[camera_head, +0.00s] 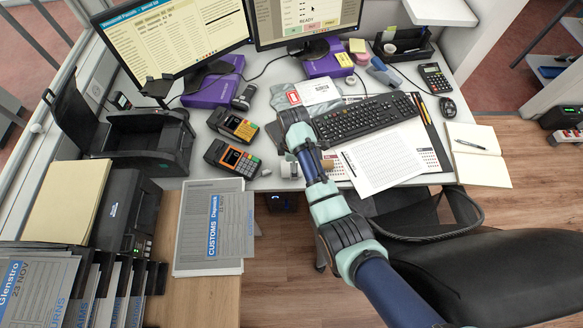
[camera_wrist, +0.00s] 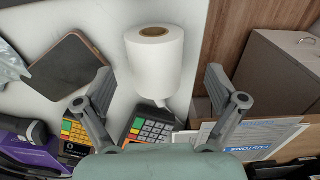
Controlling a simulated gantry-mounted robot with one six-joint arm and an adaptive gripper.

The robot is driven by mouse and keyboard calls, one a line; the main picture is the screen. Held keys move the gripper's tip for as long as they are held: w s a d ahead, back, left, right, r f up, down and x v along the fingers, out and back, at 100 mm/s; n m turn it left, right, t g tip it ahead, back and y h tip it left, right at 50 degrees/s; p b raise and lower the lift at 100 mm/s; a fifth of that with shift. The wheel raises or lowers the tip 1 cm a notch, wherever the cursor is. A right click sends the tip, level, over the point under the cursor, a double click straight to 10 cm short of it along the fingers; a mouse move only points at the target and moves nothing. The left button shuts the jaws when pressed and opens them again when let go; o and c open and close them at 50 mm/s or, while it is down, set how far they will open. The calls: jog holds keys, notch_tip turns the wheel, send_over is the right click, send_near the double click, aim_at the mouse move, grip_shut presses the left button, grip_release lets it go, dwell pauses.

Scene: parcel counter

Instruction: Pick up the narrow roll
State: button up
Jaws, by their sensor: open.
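A white paper roll (camera_wrist: 152,72) with a brown core stands out in the wrist view, on the pale counter near its edge. A small white roll-like thing (camera_head: 289,169) shows in the head view, just left of my arm and close to the counter's front edge. I cannot tell its width against another roll. My gripper (camera_wrist: 159,80) is open, its two fingers apart on either side of the roll in the wrist view, with nothing held. In the head view my arm hides part of the counter there, and the fingertips are not clear.
Two card terminals (camera_head: 232,158) (camera_head: 233,125) stand left of the roll. A keyboard (camera_head: 365,117) and a printed sheet (camera_head: 381,162) lie to the right. A stack of customs papers (camera_head: 207,225) lies at the lower left. In the wrist view a dark flat device (camera_wrist: 66,67) lies left of the roll.

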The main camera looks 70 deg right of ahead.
jog(key=f, duration=0.1)
jog(key=f+b, duration=0.1)
jog(key=f, duration=0.1)
jog(key=f+b, duration=0.1)
jog(key=f, duration=0.1)
jog(key=shift+w+d+f, duration=0.1)
jog(key=shift+w+d, duration=0.05)
jog(key=shift+w, duration=0.1)
jog(key=c, duration=1.4)
